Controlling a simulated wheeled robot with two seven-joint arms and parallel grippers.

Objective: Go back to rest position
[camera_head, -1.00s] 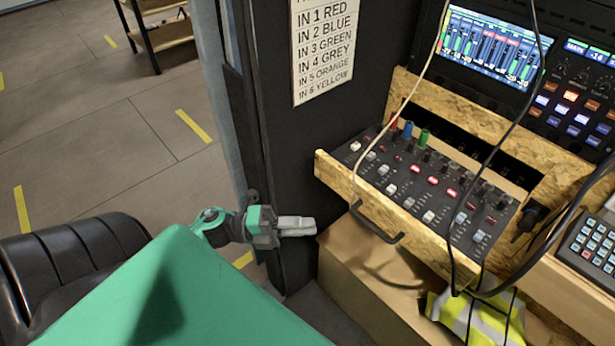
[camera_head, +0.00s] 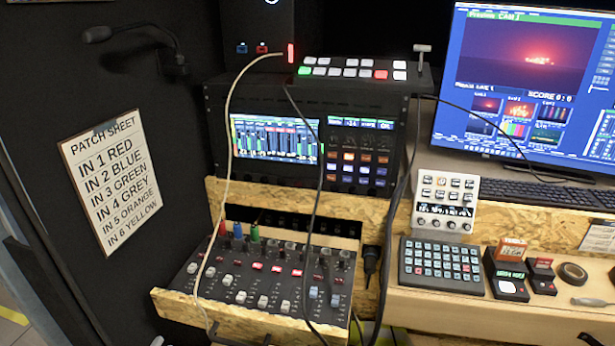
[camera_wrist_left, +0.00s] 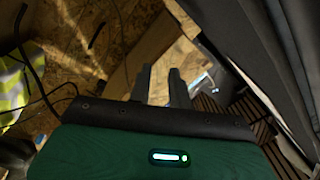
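My left gripper (camera_wrist_left: 160,86) shows in the left wrist view as two dark fingers with a gap between them. It is open, and nothing is seen between the fingers. In the head view I cannot make it out clearly. My right gripper is in neither view. The audio mixer (camera_head: 265,280) sits in a pulled-out wooden drawer (camera_head: 195,312), with red, blue and green plugs (camera_head: 238,230) along its back edge. A pale cable and a dark cable hang over it.
The patch sheet (camera_head: 112,180) hangs on the dark wall at left. A video switcher (camera_head: 352,72) stands on the rack. A monitor (camera_head: 530,80), keyboard (camera_head: 530,190), button pad (camera_head: 440,265) and tape roll (camera_head: 572,273) are at right. A high-visibility vest (camera_wrist_left: 12,90) shows in the left wrist view.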

